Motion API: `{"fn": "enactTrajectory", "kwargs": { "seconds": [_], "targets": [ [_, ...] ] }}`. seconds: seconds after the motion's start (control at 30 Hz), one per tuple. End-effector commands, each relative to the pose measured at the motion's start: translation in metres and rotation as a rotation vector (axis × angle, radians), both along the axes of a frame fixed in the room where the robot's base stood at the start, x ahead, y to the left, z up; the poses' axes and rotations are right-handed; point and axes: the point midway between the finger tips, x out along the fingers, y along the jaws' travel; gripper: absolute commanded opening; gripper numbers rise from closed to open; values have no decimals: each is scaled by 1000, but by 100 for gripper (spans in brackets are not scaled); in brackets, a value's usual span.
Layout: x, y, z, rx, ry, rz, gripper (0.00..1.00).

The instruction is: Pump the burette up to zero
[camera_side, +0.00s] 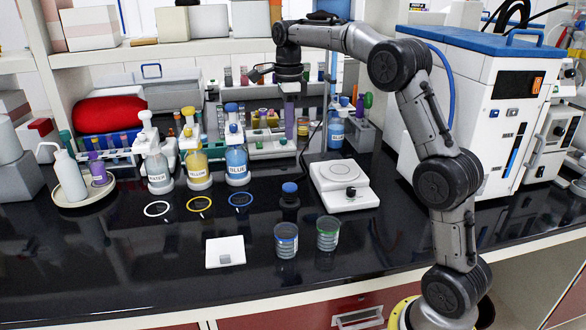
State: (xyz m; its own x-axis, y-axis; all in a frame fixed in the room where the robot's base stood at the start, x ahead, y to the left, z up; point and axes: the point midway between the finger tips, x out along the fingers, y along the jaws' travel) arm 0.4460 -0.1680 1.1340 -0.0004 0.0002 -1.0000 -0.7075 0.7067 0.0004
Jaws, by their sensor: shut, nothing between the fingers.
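My gripper (290,125) points straight down over the rear of the bench, with its fingers shut and nothing held. It is small and partly lost against the crowded rack, so I cannot tell whether its tips touch anything. What looks like the burette is a thin upright tube (327,95) to the right of my gripper. The tube's scale and liquid level are too small to read. My gripper is beside the tube and apart from it in the picture.
Three dispenser bottles, water (157,168), yellow (197,165) and blue (237,163), stand left of my gripper. A white hotplate (343,187) lies in front of the burette. Two jars (286,240) (327,234) stand nearer the front.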

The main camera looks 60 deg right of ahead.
Motion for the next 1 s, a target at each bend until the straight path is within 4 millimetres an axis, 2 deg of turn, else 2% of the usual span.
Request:
{"fn": "enactTrajectory", "kwargs": {
  "seconds": [0.23, 0.37, 0.8, 1.0],
  "targets": [
    [0, 0, -3, 0, 1, 0, 0],
    [-1, 0, -16, 1, 3, 0, 0],
    [-1, 0, -99, 1, 4, 0, 0],
    [0, 0, -128, 1, 2, 0, 0]
  ]
}}
